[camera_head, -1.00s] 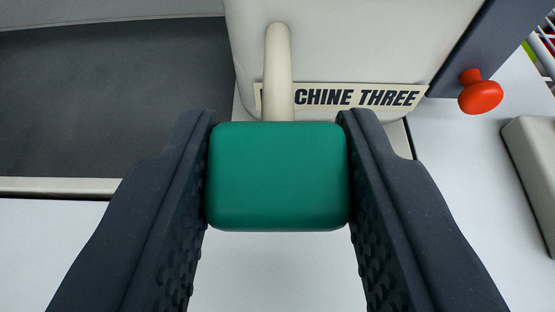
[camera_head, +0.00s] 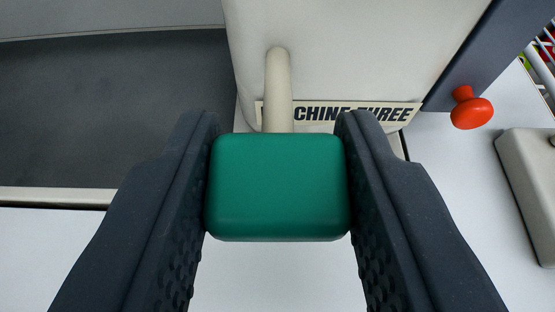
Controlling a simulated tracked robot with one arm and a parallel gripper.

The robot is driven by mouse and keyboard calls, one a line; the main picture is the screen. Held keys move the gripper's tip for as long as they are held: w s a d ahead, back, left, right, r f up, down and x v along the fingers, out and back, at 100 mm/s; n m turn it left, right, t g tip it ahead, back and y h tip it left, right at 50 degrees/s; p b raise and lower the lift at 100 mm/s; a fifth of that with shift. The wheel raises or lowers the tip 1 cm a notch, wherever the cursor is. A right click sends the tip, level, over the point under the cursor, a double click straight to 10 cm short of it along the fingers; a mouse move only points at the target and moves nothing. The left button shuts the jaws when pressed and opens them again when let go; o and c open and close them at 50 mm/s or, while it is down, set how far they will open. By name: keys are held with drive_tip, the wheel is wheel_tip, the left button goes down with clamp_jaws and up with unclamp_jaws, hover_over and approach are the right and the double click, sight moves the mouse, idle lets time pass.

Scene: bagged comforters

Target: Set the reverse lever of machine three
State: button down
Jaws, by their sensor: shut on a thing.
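The reverse lever has a green block-shaped handle (camera_head: 278,188) on a cream stem (camera_head: 278,85). The stem rises from the cream housing of machine three (camera_head: 350,45). My gripper (camera_head: 278,180) is shut on the green handle, one dark finger against each side. The lower part of the stem is hidden behind the handle.
A red knob (camera_head: 471,110) sticks out at the right of the housing, beside a dark panel. A cream box (camera_head: 530,185) and a wire rack (camera_head: 540,65) are at the right edge. A dark flat surface (camera_head: 110,110) lies to the left.

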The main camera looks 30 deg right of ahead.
drive_tip(key=c, duration=1.2)
unclamp_jaws()
drive_tip(key=shift+w+a+r, duration=0.15)
drive_tip(key=shift+w+r, duration=0.1)
drive_tip(key=shift+r, duration=0.15)
drive_tip(key=shift+o, duration=1)
drive_tip(key=shift+s+f, duration=0.15)
drive_tip(key=shift+f, duration=0.05)
drive_tip(key=v, duration=1.3)
drive_tip(key=shift+s+a, duration=0.2)
drive_tip(key=shift+s, duration=0.05)
